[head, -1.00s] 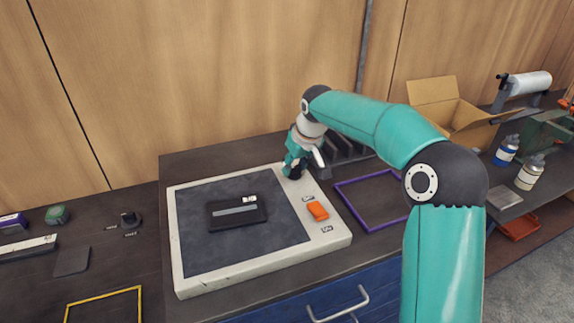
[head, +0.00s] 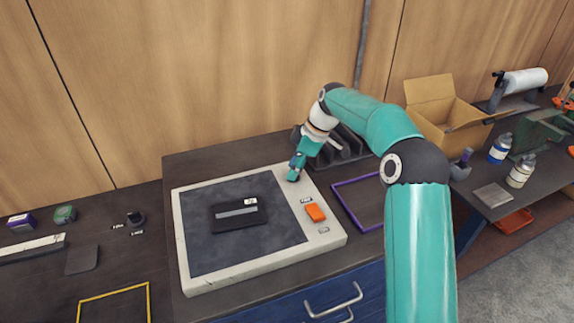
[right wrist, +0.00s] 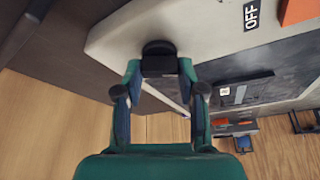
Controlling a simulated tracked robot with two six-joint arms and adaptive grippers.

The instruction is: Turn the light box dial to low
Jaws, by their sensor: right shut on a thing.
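The light box (head: 243,273) is a flat pale frame around a dark panel, lying on the dark worktop. A black dial (right wrist: 158,50) sits at its corner in the right wrist view. My right gripper (right wrist: 158,66) is shut on the dial, one finger on each side. In the head view my right gripper (head: 294,176) is at the box's far right corner, and it largely hides the dial. Which mark the dial points at cannot be read. An orange switch (head: 315,212) with small labels is on the box's right border. My left gripper is not in view.
A black case (head: 238,215) lies on the panel. A purple frame (head: 345,203) is right of the box. A dark rack (head: 345,148) stands close behind my right gripper. Another black knob (head: 135,218) and a yellow frame (head: 113,293) are at left.

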